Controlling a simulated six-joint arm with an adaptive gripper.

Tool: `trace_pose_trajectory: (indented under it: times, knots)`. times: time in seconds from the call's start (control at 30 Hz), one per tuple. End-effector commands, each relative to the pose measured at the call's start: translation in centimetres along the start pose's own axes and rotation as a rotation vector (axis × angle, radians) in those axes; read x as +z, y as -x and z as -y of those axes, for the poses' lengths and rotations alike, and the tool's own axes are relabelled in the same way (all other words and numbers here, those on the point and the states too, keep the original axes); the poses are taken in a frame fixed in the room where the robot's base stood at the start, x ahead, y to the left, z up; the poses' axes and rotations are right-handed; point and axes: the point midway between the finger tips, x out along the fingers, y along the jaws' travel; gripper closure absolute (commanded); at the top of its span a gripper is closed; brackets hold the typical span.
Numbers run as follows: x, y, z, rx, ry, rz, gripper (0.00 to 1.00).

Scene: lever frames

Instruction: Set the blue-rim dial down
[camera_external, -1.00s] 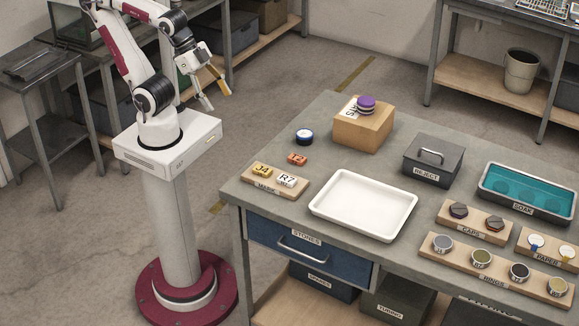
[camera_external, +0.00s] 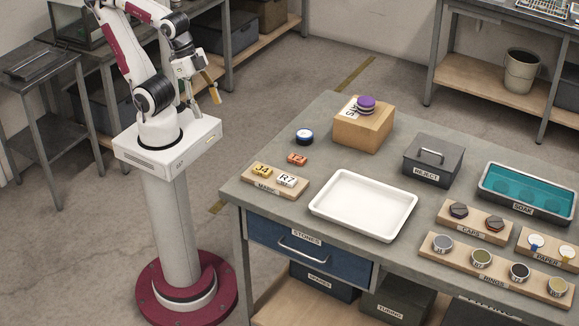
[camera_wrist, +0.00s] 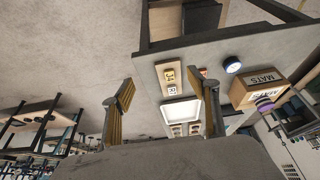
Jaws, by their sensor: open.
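The blue-rim dial (camera_external: 304,136) lies flat on the grey table, near its back left edge, left of the wooden box. It also shows in the wrist view (camera_wrist: 232,65), with a pale face and a blue rim. My gripper (camera_external: 213,92) is in the air left of the table, well apart from the dial. In the wrist view its two fingers (camera_wrist: 168,108) are spread wide with nothing between them.
A wooden box (camera_external: 362,133) with purple-topped discs (camera_external: 366,103) stands right of the dial. An orange tag (camera_external: 297,159) and the mark board (camera_external: 262,184) lie in front. A white tray (camera_external: 364,204), reject box (camera_external: 433,158) and soak tub (camera_external: 526,190) stand farther right.

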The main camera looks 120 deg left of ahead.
Motion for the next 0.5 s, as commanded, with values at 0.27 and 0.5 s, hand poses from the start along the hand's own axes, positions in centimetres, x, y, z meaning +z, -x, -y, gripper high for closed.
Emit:
trace_pose_trajectory:
  times: [0.27,0.5]
  knots:
    - [0.1,-2.6,1.4,-0.045,-0.03,0.117,0.4]
    - [0.0,-5.1,3.7,-0.115,-0.118,0.225,0.4]
